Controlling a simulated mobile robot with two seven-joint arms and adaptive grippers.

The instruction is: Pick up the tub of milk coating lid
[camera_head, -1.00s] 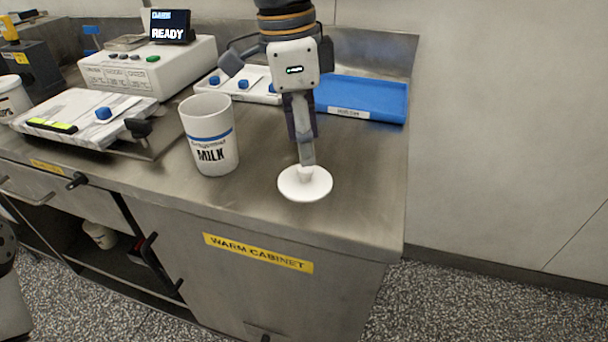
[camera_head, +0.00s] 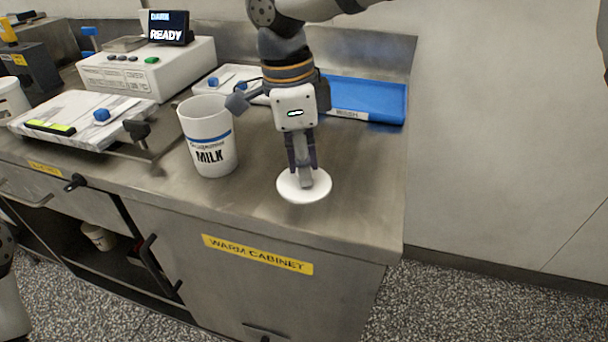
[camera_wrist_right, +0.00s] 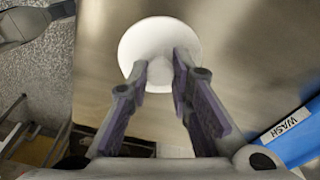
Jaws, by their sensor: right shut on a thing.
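The lid is a round white disc (camera_head: 304,189) lying on the steel counter near its front edge, right of the milk tub. It also shows in the right wrist view (camera_wrist_right: 150,45). My right gripper (camera_head: 305,174) points down over the lid and is shut on its small central knob, which the fingers mostly hide. The lid looks flat and at counter height; I cannot tell whether it touches. The milk tub (camera_head: 208,145) is a white cup with a blue band, upright and open at the top. My left gripper is not in view.
A blue tray (camera_head: 366,97) labelled WASH lies behind my right gripper. A white machine with a READY display (camera_head: 168,27) and a marble-look slab (camera_head: 75,122) are at left. The counter right of the lid is clear up to its edge.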

